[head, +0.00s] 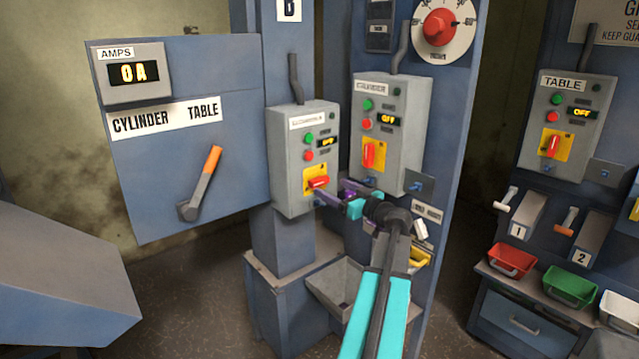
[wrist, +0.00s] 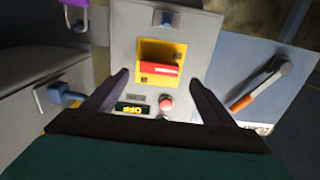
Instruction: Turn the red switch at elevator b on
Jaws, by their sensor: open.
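The red switch (head: 319,183) sits on a yellow plate low on the grey control box (head: 290,185) under the "B" sign. Its handle lies roughly horizontal, unlike the upright handles on the neighbouring boxes. In the wrist view the red switch (wrist: 160,68) lies across its yellow plate (wrist: 150,50), beyond and between my fingertips. My gripper (head: 333,194) is open and empty, just in front of the box; it also shows in the wrist view (wrist: 158,80). Whether a finger touches the handle I cannot tell. The box's small display (wrist: 131,109) appears to read OFF.
A second control box (head: 392,130) reading OFF stands close on the right. The cylinder table panel (head: 185,140) with an orange-handled lever (head: 202,182) is at the left. A grey bin (head: 340,285) sits below. A table box (head: 570,125) and coloured bins stand at far right.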

